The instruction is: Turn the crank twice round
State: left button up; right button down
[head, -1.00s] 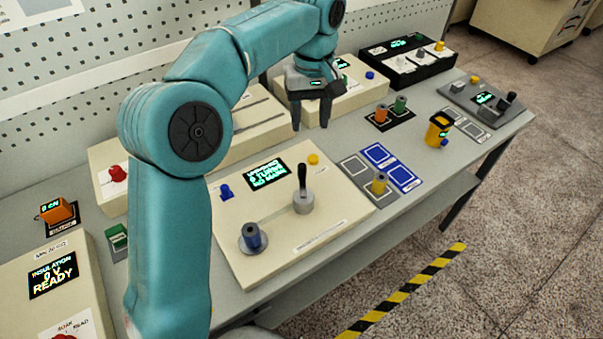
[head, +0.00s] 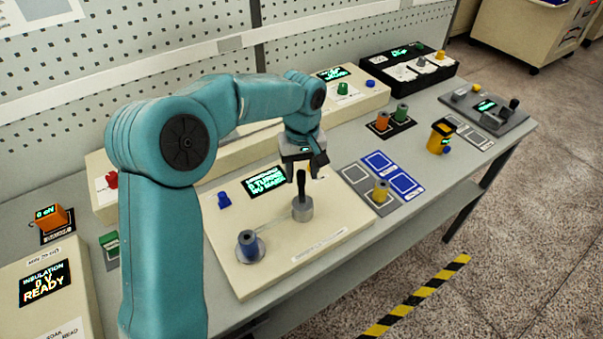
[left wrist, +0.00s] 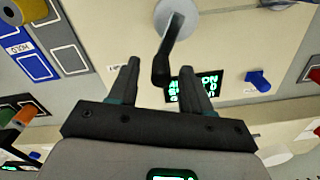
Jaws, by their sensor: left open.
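The crank is a grey round hub (head: 303,212) with an upright black handle (head: 301,184), on a cream winding panel (head: 325,232). A blue spindle (head: 248,246) stands at the panel's front left, and the display (head: 266,181) behind the crank shows green text. My left gripper (head: 302,176) is open, just behind and above the crank handle. In the left wrist view the two fingers (left wrist: 160,80) are apart, with the crank handle (left wrist: 164,60) reaching in between their tips. I cannot tell whether they touch it. My right gripper is not in view.
A blue knob (head: 223,200) stands on the panel's left. To the right is a mat with blue squares (head: 404,183) and a yellow spool (head: 381,192). Orange and green spools (head: 402,114) stand farther back. An insulation tester (head: 45,305) is at the front left.

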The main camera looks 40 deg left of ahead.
pick_arm(q)
jog(key=shift+f, duration=0.45)
jog(key=shift+a+f, duration=0.1)
jog(key=shift+f, duration=0.2)
jog(key=shift+r, duration=0.1)
jog(key=c, duration=0.5)
grip_shut()
